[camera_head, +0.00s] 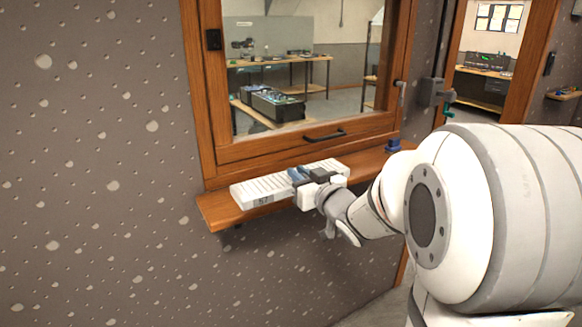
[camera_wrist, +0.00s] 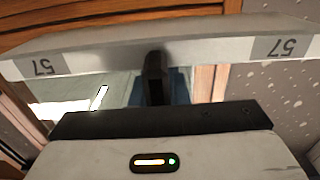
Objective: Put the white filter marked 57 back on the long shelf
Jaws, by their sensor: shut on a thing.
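The white filter (camera_head: 262,188) is a long flat box with a slatted top. It lies level over the left part of the long wooden shelf (camera_head: 215,211) under the window. I cannot tell whether it rests on the shelf or is just above it. In the wrist view the filter (camera_wrist: 110,58) spans the top, with a grey 57 label at each end, upside down. My gripper (camera_head: 305,174) is shut on the filter near its middle, reaching in from the right front. In the wrist view a dark finger (camera_wrist: 155,80) crosses its edge; the other finger is mostly hidden.
A wood-framed window (camera_head: 325,134) with a dark handle stands behind the shelf. A small blue object (camera_head: 393,146) sits farther right on the shelf. A speckled grey wall (camera_head: 100,150) fills the left. A doorway and a small side shelf (camera_head: 564,95) are at right.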

